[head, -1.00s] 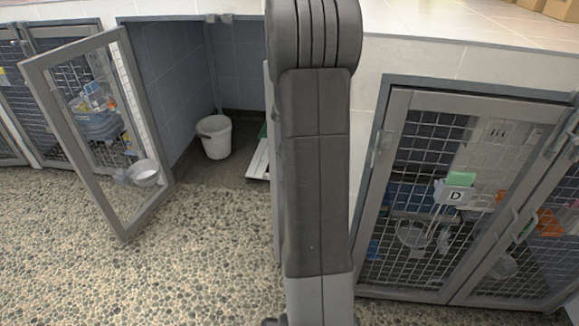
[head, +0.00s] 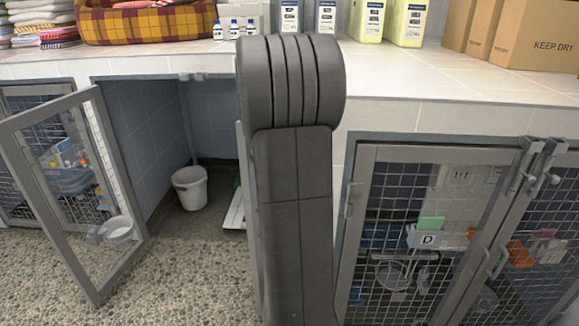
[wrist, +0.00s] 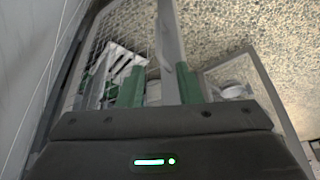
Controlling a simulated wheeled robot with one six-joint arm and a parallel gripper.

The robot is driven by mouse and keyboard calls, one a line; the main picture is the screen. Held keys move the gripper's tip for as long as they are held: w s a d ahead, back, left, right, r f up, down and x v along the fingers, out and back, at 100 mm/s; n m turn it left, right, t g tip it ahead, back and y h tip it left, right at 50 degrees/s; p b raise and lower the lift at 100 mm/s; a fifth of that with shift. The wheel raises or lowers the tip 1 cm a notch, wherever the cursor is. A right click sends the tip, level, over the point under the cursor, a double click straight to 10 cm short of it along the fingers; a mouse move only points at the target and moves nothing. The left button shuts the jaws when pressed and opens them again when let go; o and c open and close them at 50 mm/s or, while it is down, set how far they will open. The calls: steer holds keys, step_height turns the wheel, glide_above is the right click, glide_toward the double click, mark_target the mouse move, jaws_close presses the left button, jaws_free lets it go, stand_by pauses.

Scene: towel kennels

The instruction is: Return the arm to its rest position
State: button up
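My arm's dark grey link (head: 293,220) stands upright in the middle of the head view and hides part of the open kennel behind it. My gripper is outside the head view. In the wrist view my gripper (wrist: 158,82) shows two green fingers set well apart. It is open, and I see nothing held between the fingers. Beyond them are pebbled floor, metal bars and a white slatted thing (wrist: 125,62).
An open kennel door (head: 75,190) with a bowl (head: 117,228) swings out at left. A white bucket (head: 190,188) stands inside the kennel. Shut door D (head: 425,240) is at right. The counter (head: 450,85) carries cartons (head: 540,40), bottles and a plaid bed (head: 150,22).

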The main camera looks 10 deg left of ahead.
steer(key=b+x, duration=0.4)
steer(key=x, duration=0.9)
steer(key=shift+w+f, duration=0.15)
steer(key=shift+w, duration=0.05)
steer(key=shift+a, duration=0.15)
